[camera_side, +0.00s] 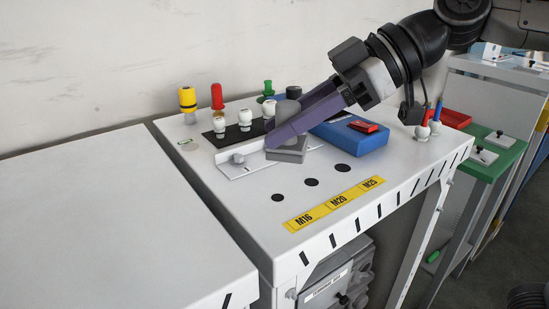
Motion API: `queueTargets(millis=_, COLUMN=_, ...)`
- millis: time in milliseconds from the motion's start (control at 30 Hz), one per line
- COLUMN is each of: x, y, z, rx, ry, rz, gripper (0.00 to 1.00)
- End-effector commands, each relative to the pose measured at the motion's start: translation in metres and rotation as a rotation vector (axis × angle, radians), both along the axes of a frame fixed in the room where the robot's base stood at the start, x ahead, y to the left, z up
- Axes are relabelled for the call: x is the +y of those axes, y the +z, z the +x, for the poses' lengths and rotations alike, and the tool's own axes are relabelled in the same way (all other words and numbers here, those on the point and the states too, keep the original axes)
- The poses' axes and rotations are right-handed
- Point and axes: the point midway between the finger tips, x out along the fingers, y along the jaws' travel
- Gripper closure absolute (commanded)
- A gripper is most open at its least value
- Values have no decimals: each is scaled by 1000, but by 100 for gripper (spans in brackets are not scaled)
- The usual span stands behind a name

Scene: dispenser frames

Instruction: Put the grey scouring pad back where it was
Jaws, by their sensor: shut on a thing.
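The grey scouring pad (287,155) is a flat grey block at the tips of my gripper (277,139), low over the white table top beside a white angled bracket. My gripper reaches in from the upper right with its purple fingers tilted down. It is shut on the pad, and the fingers hide part of it. A dark grey rounded piece (288,112) rises just behind the fingers; I cannot tell whether it belongs to the pad. I cannot tell whether the pad touches the table.
The white bracket (238,168) lies left of the pad. White-capped pegs (245,117) stand on a black plate behind. A blue box (352,140) with a red item (363,126) sits right. Dark holes and yellow labels (335,203) lie in front. The table's front left is clear.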

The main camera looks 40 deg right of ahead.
Motion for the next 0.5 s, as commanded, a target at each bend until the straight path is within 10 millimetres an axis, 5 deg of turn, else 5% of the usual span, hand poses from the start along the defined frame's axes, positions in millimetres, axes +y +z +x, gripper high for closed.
queueTargets(millis=233, x=-5, y=17, z=13, rx=-6, ry=-96, rz=4, gripper=100)
queueTargets(millis=500, x=-53, y=51, z=99, rx=-6, ry=-381, rz=4, gripper=100)
